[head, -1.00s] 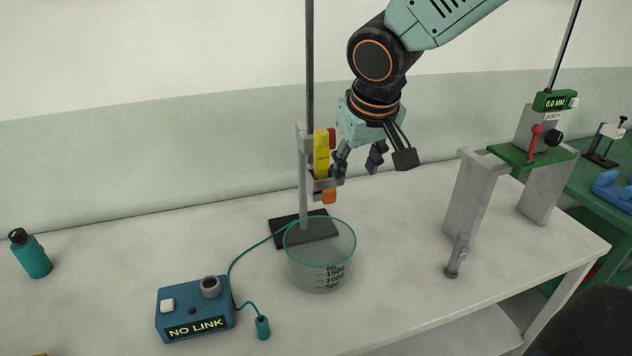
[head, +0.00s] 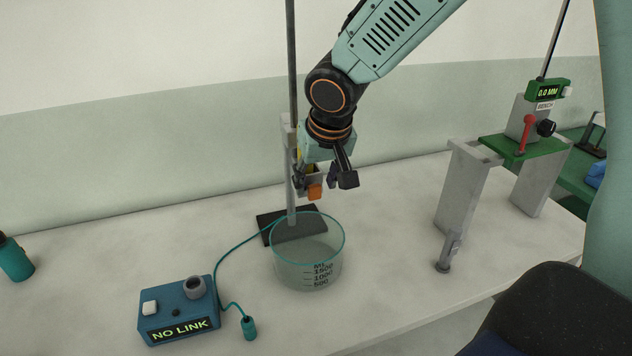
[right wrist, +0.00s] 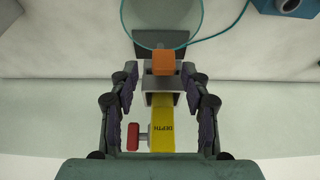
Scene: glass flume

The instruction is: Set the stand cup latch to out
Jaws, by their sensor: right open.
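The stand (head: 291,80) is a grey rod on a dark base, with a small grey holder on it. An orange latch piece (head: 315,191) sticks out low on the holder, and it also shows in the right wrist view (right wrist: 163,62). Above it is a yellow block marked DEPTH (right wrist: 162,128) with a red knob (right wrist: 133,137); the gripper mostly hides the block in the head view. My right gripper (head: 328,180) is open at the holder. In the right wrist view its fingers (right wrist: 160,78) stand on both sides of the grey holder, apart from it. The left gripper is out of view.
A clear graduated beaker (head: 308,262) stands below, in front of the stand base (head: 270,234). A blue NO LINK box (head: 178,318) with a cable and plug (head: 249,328) lies front left. A grey-legged bench gauge (head: 463,190) stands right.

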